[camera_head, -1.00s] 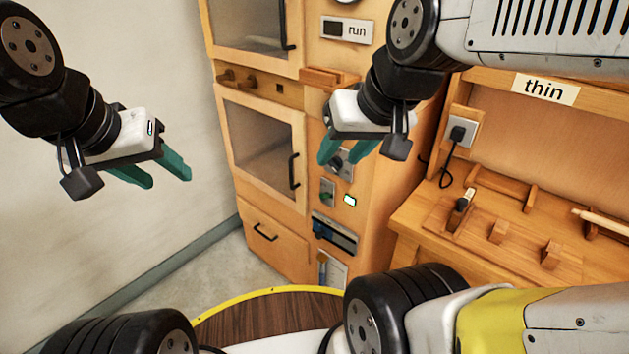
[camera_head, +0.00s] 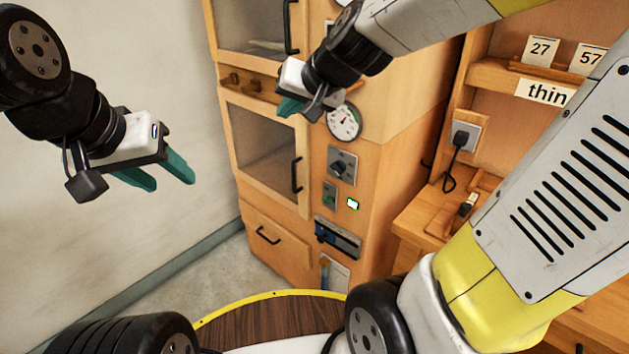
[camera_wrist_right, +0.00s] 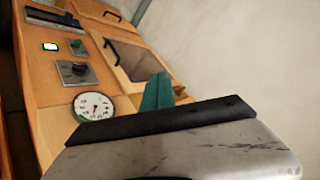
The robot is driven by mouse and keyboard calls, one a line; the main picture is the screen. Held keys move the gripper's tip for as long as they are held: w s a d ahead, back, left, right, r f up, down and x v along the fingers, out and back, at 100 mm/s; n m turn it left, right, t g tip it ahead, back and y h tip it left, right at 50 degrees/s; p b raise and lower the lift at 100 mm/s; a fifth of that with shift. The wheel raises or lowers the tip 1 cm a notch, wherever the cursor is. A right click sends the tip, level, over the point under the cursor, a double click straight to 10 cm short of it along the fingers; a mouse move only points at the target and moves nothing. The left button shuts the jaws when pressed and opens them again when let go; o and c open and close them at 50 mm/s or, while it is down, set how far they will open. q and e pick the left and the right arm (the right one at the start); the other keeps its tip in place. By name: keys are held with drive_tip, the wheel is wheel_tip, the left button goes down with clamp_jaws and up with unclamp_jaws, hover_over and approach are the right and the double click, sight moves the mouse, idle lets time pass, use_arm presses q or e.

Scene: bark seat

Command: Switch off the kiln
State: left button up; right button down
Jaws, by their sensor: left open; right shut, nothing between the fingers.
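The kiln (camera_head: 385,190) is a wooden cabinet with a control strip right of its doors. The strip carries a round dial gauge (camera_head: 344,122), a dark rotary knob (camera_head: 341,165), a small green switch (camera_head: 330,195) and a lit whitish-green indicator (camera_head: 353,204). My right gripper (camera_head: 290,107) is shut and empty, up and left of the gauge, and partly covers it. In the right wrist view its teal fingers (camera_wrist_right: 158,92) are in front of the glazed door, apart from the knob (camera_wrist_right: 75,72) and switch (camera_wrist_right: 76,46). My left gripper (camera_head: 165,180) is open and empty, left of the kiln.
Two glazed doors with black handles, a lower drawer (camera_head: 265,240) and a dark slotted panel (camera_head: 338,237) are on the cabinet. A wall plug (camera_head: 460,138) and a workbench under a "thin" label (camera_head: 545,92) stand at right.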

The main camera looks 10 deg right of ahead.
drive_tip(key=w+f+m+t+h, duration=0.1)
drive_tip(key=w+f+m+h, duration=0.2)
drive_tip(key=w, duration=0.5)
drive_tip(key=w+f+m+t+h, duration=0.1)
drive_tip(key=w+f+m, duration=0.1)
drive_tip(key=w+f, duration=0.45)
drive_tip(key=d+f+m+g+h, duration=0.2)
drive_tip(key=d+f+h, duration=0.2)
drive_tip(key=f, duration=0.4)
drive_tip(key=s+d+f+m+g+h, duration=0.1)
drive_tip(key=d+f+m+g+h, duration=0.1)
drive_tip(key=f, duration=0.6)
drive_tip(key=shift+s+d+f+g+h, duration=0.25)
drive_tip(key=shift+d+f+g+h, duration=0.15)
drive_tip(key=shift+d+h, duration=0.6)
drive_tip(key=shift+a, duration=0.2)
